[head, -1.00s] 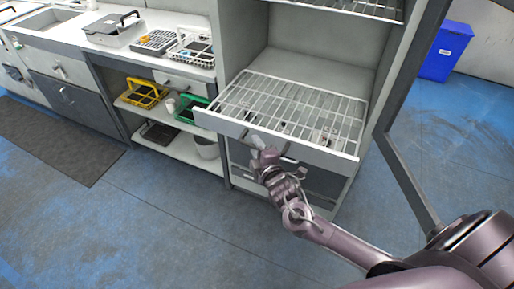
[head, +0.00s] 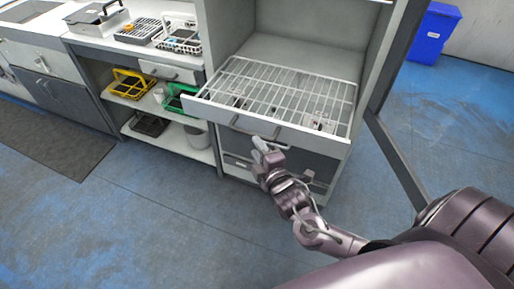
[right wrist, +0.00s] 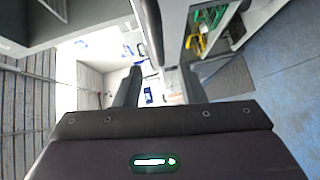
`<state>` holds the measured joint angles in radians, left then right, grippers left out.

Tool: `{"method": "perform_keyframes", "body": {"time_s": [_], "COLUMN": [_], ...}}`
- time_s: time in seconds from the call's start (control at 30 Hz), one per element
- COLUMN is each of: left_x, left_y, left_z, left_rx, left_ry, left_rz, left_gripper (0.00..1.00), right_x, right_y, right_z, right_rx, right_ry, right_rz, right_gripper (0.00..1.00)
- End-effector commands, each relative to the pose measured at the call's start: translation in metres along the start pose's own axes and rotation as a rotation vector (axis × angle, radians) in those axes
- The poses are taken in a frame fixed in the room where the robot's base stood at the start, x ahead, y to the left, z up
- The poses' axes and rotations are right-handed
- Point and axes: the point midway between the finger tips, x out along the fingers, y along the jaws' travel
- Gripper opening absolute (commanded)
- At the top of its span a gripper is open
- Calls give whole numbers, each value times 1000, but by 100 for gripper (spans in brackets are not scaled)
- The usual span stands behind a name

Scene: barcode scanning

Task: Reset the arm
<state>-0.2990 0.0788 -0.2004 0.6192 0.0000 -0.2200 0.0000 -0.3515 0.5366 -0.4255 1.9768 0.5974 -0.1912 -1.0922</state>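My right arm reaches in from the lower right in the head view. Its gripper (head: 262,150) is just in front of and below the long handle (head: 255,128) of a pulled-out drawer (head: 310,131). The gripper looks apart from the handle. In the right wrist view the two dark fingers (right wrist: 158,88) stand apart with nothing between them, so it is open and empty. My left gripper is not in view.
A white wire rack (head: 290,88) lies at the open drawer, inside a grey cabinet. An open door frame (head: 400,160) stands right of it. A counter with baskets (head: 178,42) is at left. A blue bin (head: 433,33) is at the back right. The blue floor (head: 150,235) in front is clear.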

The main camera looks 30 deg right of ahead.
Motion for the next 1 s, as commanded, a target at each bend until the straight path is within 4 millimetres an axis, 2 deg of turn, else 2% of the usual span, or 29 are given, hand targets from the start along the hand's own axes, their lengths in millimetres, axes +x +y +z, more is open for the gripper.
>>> {"method": "perform_keyframes", "body": {"time_s": [0.3, 0.37, 0.43, 0.47, 0.57, 0.6, 0.73, 0.8, 0.87, 0.9, 0.97, 1.0], "left_x": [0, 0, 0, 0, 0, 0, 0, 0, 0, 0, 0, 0], "left_y": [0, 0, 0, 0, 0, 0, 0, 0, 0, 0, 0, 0], "left_z": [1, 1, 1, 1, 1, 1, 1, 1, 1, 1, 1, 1], "left_rx": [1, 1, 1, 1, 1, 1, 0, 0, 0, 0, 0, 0], "left_ry": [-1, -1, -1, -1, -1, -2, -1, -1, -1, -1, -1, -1], "left_rz": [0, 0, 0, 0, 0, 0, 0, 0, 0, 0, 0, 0], "left_gripper": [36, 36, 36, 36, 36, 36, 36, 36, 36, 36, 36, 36], "right_x": [1, 3, 6, 7, 7, 4, -19, -40, -63, -80, -108, -128], "right_y": [-3, -13, -36, -50, -112, -141, -233, -282, -321, -347, -383, -406], "right_z": [1, 5, 14, 20, 43, 54, 85, 98, 107, 111, 116, 117], "right_rx": [3, 12, 36, 52, 126, 166, 306, 386, 455, 503, 574, 623], "right_ry": [-3, -11, -29, -40, -93, -122, -226, -291, -351, -393, -459, -506], "right_rz": [-6, -23, -64, -89, -198, -249, -416, -504, -579, -627, -699, -746], "right_gripper": [36, 36, 36, 36, 36, 36, 36, 36, 36, 36, 36, 36]}}
